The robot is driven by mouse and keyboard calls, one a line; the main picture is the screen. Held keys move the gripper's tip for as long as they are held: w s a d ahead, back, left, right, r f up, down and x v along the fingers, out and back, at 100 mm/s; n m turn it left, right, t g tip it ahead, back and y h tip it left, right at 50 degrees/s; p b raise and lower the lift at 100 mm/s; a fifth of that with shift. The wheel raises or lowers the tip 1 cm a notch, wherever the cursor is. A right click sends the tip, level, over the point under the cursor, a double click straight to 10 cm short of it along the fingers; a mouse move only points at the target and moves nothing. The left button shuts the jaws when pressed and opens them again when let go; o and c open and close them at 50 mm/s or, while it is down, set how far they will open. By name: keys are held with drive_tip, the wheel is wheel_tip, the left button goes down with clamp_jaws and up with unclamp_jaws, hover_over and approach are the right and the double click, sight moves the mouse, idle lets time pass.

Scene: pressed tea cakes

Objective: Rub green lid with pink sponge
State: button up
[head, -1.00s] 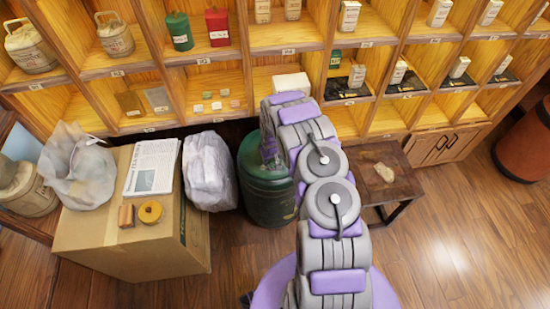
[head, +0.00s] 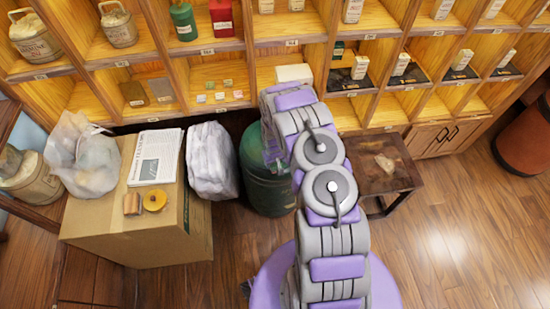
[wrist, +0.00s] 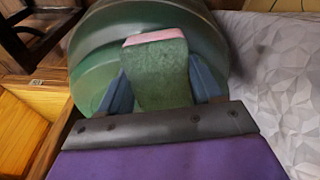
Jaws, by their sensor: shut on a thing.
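The sponge (wrist: 160,75) shows in the wrist view as a block with a broad green face and a pink layer along its far edge. My gripper (wrist: 162,92) is shut on it, with one blue finger at each side. The round green lid (wrist: 88,75) lies behind and beneath the sponge; whether they touch, I cannot tell. In the head view the green drum (head: 268,185) with this lid stands on the floor in front of the shelves. My arm covers its right part, and the gripper and sponge are not clearly visible there.
A cardboard box (head: 140,235) stands left of the drum, bearing a newspaper (head: 157,158) and a plastic bag (head: 82,160). A pale wrapped bundle (head: 212,162) sits between box and drum. A low dark table (head: 372,185) stands to the right. Shelves (head: 220,47) rise behind.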

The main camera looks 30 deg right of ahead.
drive_tip(key=shift+w+a+f+b, duration=0.1)
drive_tip(key=shift+w+a+b, duration=0.2)
drive_tip(key=shift+a+b, duration=0.3)
drive_tip(key=shift+w+d+r+b, duration=0.15)
drive_tip(key=shift+w+d+r, duration=0.2)
drive_tip(key=shift+w, duration=0.55)
drive_tip(key=shift+w+d+r+b, duration=0.15)
drive_tip(key=shift+w+d, duration=0.25)
drive_tip(key=shift+w, duration=0.5)
drive_tip(key=shift+w+d+r+b, duration=0.2)
drive_tip(key=shift+w+d, duration=0.2)
drive_tip(key=shift+w, duration=0.7)
drive_tip(key=shift+c, duration=0.7)
drive_tip(key=shift+w+p+v, duration=0.2)
drive_tip(key=shift+p+v, duration=0.65)
drive_tip(key=shift+v, duration=0.35)
drive_tip(key=shift+s+p+v, duration=0.1)
drive_tip(key=shift+p+v, duration=0.45)
drive_tip(key=shift+v, duration=0.35)
drive_tip(key=shift+s+p+v, duration=0.15)
drive_tip(key=shift+p+v, duration=0.35)
drive_tip(key=shift+v, duration=0.4)
drive_tip(key=shift+c, duration=0.2)
drive_tip(key=shift+p+v, duration=0.8)
drive_tip(key=shift+v, duration=0.65)
